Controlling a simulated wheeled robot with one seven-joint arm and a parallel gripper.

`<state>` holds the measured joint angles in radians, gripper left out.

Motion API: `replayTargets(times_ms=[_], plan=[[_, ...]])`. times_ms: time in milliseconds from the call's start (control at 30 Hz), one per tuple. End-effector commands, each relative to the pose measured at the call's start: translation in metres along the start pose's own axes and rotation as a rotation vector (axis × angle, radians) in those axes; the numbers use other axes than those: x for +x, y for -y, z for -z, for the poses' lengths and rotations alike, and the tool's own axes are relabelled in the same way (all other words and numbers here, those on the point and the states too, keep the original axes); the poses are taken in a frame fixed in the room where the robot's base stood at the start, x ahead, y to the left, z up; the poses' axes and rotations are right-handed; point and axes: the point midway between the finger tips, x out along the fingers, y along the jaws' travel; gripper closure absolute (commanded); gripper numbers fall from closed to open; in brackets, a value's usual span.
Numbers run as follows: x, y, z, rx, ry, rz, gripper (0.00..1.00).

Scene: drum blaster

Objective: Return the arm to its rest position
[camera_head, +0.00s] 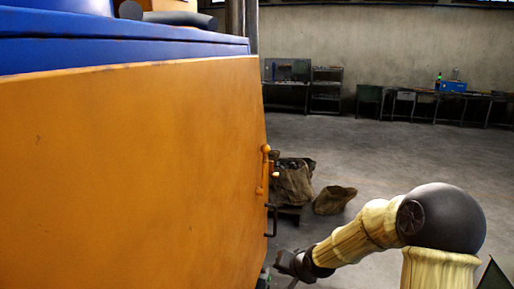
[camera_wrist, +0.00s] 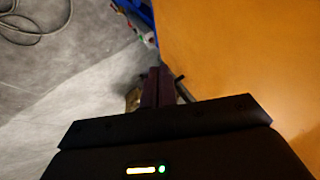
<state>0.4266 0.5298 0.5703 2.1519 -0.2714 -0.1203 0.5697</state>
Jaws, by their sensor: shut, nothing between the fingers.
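My arm shows at the lower right of the head view, with pale yellow links and a dark round joint. My gripper (camera_head: 290,265) is at its lower left end, low beside the right edge of the orange panel (camera_head: 130,160). In the wrist view my gripper (camera_wrist: 158,85) points away from the camera with its dark fingers together and nothing between them. The orange panel (camera_wrist: 250,70) fills the right of that view, close to the fingers. I cannot tell whether they touch it.
The panel belongs to a large blue-topped machine (camera_head: 120,35) and carries an orange handle (camera_head: 265,170). Workbenches (camera_head: 430,100) line the back wall. The grey floor between is open. A coiled cable (camera_wrist: 35,30) lies on the floor.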

Motion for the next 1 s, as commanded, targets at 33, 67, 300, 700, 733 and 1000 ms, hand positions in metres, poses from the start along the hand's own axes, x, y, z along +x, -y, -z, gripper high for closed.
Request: replayTargets(times_ms=[33, 67, 300, 700, 733, 1000], plan=[[-0.021, -0.003, -0.009, -0.058, 0.027, -0.058, 1.0], [-0.031, -0.007, -0.016, -0.087, 0.045, -0.093, 1.0], [-0.125, -0.04, -0.065, -0.264, 0.196, -0.308, 1.0], [-0.211, -0.061, -0.123, -0.335, 0.357, -0.375, 1.0], [-0.211, -0.061, -0.123, -0.335, 0.357, -0.375, 1.0], [-0.21, -0.061, -0.122, -0.334, 0.355, -0.376, 1.0]])
